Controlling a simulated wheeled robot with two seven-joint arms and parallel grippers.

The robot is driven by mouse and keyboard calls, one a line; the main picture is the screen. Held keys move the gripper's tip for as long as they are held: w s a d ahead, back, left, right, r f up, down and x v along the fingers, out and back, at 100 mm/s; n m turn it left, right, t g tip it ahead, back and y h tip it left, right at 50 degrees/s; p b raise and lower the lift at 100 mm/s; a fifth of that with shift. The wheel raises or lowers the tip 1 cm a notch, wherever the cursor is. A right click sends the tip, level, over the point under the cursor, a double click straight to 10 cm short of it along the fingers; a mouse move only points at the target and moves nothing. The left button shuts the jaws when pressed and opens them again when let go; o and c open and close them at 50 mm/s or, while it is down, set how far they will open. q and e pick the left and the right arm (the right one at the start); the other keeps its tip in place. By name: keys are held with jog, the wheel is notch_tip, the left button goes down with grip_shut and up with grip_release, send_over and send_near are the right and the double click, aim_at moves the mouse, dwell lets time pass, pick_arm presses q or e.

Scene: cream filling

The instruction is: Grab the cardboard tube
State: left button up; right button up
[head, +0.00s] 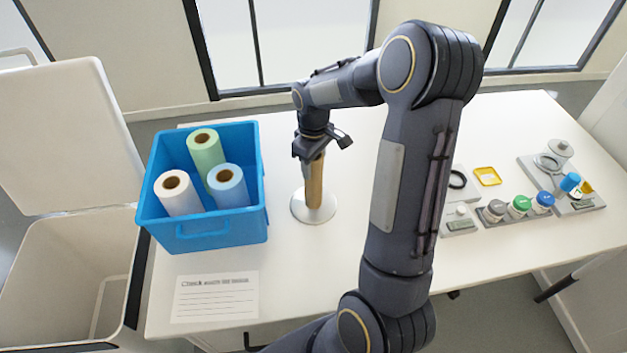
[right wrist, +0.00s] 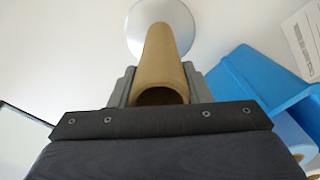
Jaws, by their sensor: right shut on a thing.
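The cardboard tube (head: 315,188) stands upright over a round pale base plate (head: 327,207) on the table. It also shows in the right wrist view (right wrist: 163,62), with its open end towards the camera. My right gripper (head: 315,157) comes down from above and is shut on the tube's upper part, with a finger on each side in the right wrist view (right wrist: 160,88). The tube's lower end is over the plate; whether it still touches the plate I cannot tell. My left gripper is not in view.
A blue crate (head: 195,232) with green, white and blue rolls stands left of the tube. A printed paper (head: 215,297) lies in front of it. Jars and small trays (head: 520,207) are at the right. An open white bin (head: 60,262) stands at the far left.

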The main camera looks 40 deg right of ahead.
jog(key=shift+c, duration=1.2)
jog(key=shift+r, duration=0.2)
